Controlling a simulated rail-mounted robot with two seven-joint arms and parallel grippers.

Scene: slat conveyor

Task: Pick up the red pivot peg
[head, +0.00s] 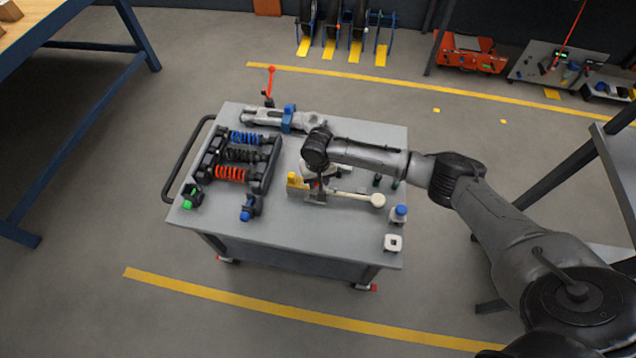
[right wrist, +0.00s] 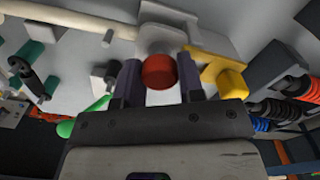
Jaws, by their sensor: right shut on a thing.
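The red pivot peg (right wrist: 159,72) shows its round red end between the two fingers of my right gripper (right wrist: 159,84) in the right wrist view. The fingers are shut on it, one on each side. In the head view my right gripper (head: 316,186) points down over the middle of the grey cart top, and the peg is mostly hidden by the gripper and wrist. A pale fixture with a yellow block (head: 295,181) stands right beside the gripper. Whether the peg is clear of its seat I cannot tell. My left gripper is not in view.
The cart top (head: 300,222) also holds a rack with blue, black and red springs (head: 231,174), a grey arm part with a blue band (head: 288,119), a cream-ended rod (head: 377,200), a blue-capped bottle (head: 399,214) and a white square part (head: 393,243). Its front middle is clear.

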